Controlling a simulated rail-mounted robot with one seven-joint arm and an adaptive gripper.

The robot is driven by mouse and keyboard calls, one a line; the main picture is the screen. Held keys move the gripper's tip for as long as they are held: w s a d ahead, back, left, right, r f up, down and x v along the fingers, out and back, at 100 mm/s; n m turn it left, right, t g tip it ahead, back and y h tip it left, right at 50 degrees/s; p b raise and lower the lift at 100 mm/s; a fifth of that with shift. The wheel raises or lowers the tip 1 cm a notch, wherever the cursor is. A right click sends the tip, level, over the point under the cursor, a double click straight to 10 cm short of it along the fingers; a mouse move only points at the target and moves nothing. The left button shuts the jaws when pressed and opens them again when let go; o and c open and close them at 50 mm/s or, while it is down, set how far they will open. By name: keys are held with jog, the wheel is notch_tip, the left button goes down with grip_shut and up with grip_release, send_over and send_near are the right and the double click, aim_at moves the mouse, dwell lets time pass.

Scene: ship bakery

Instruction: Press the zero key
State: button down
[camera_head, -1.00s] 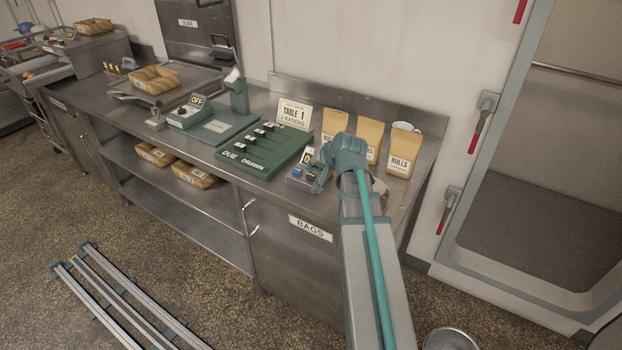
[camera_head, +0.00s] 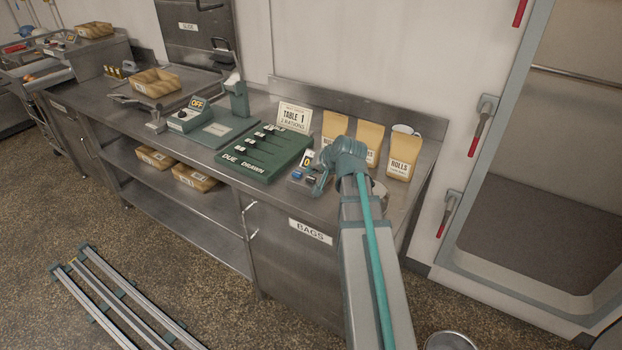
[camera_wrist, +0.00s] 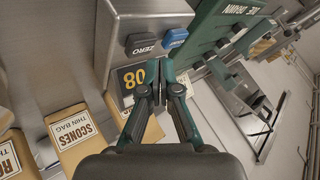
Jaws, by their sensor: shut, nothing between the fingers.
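The zero key (camera_wrist: 142,44) is a dark key lettered ZERO on the face of a grey metal scale box (camera_wrist: 112,22) in the wrist view. A blue key (camera_wrist: 173,39) sits to its right. A dark display (camera_wrist: 131,78) with yellow digits lies below, partly covered by a finger. My gripper (camera_wrist: 160,66) is shut and empty, its tips just below and right of the zero key in the picture. I cannot tell whether they touch the box. In the head view my gripper (camera_head: 320,184) is beside the scale box (camera_head: 295,180) and hides part of it.
Paper bags (camera_head: 402,155) stand behind my arm, one lettered SCONES (camera_wrist: 72,135). A green DUE/DRAWN board (camera_head: 258,158) is left of the scale, with a Table 1 card (camera_head: 294,115) behind it. Counter space near the scale is tight.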

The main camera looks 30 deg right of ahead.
aim_at(313, 179)
jog(key=shift+f, duration=0.1)
dwell(0.3)
jog(key=shift+f, duration=0.3)
jog(key=shift+f+b, duration=0.5)
dwell(0.7)
jog(key=shift+r, duration=0.15)
jog(key=shift+r+p, duration=0.65)
jog(key=shift+r, duration=0.15)
jog(key=shift+r+p, duration=1.65)
jog(key=shift+r, duration=0.85)
